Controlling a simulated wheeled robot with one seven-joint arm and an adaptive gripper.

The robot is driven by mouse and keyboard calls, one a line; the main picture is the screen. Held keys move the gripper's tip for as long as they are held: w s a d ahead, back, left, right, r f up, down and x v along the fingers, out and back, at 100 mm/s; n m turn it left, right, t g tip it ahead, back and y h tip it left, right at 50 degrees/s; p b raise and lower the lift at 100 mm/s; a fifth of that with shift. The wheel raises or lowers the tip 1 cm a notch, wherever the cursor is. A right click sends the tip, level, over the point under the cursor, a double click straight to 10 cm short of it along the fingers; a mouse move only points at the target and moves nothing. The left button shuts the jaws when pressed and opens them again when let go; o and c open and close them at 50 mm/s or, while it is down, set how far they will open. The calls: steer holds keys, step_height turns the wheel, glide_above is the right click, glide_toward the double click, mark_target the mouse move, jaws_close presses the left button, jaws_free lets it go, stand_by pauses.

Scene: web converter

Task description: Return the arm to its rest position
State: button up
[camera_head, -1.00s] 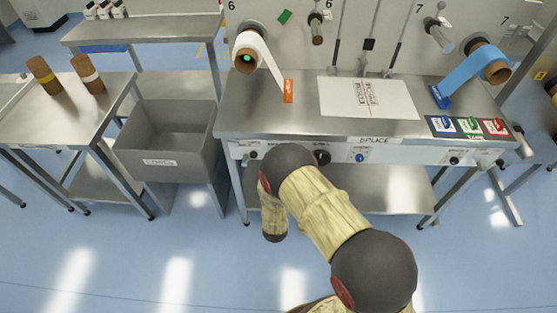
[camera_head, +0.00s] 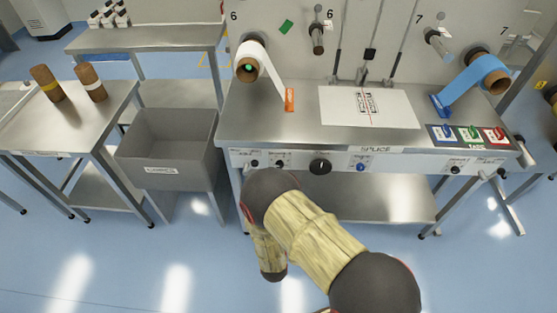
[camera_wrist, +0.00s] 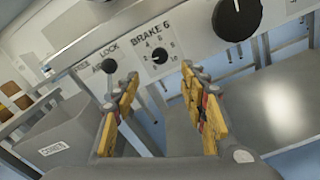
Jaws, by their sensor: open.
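My arm, with dark joints and wood-textured links, shows in the head view in front of the splice table (camera_head: 290,125). Its end hangs below the table's front panel. In the wrist view my gripper (camera_wrist: 160,92) is open, with yellow pads on both fingers and nothing between them. Beyond the fingers is the front panel (camera_wrist: 185,55) with the BRAKE 6 dial (camera_wrist: 159,56), the LOCK switch (camera_wrist: 108,66) and a large black knob (camera_wrist: 237,18). I see a gap between the fingers and the panel, but cannot tell how wide.
A grey bin (camera_head: 166,172) stands left of the splice table. A side table (camera_head: 70,115) holds two brown cores. A white roll (camera_head: 250,60) and a blue roll (camera_head: 487,72) hang on the machine. A white sheet (camera_head: 340,108) lies on the table. Blue floor in front is clear.

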steer(key=s+a+f+m+g+y, duration=0.1)
steer(key=s+f+m+g, duration=0.45)
steer(key=f, duration=0.25)
steer(key=s+a+f+m+g, duration=0.2)
steer(key=s+f+m+g, duration=0.25)
steer(key=f+m, duration=0.3)
steer(key=s+d+r+m+g, duration=0.2)
steer(key=s+r+m, duration=0.15)
steer(key=r, duration=0.35)
steer(key=s+d+r+m+g, duration=0.1)
steer(key=s+r+m+g, duration=0.25)
steer(key=r, duration=0.45)
steer(key=s+d+r+m+g, duration=0.2)
steer(key=r+m, duration=0.2)
steer(key=r, duration=0.3)
steer(key=s+d+r+m+t, duration=0.2)
steer(key=d+r, duration=0.7)
steer(key=r, duration=0.5)
steer(key=s+d+r+m+t, duration=0.3)
steer(key=d+r, duration=0.5)
steer(key=r, duration=0.6)
steer(key=s+m, duration=0.1)
steer(key=s, duration=0.1)
steer(key=shift+s+d+r+m, duration=0.35)
steer(key=shift+d+r+m, duration=0.05)
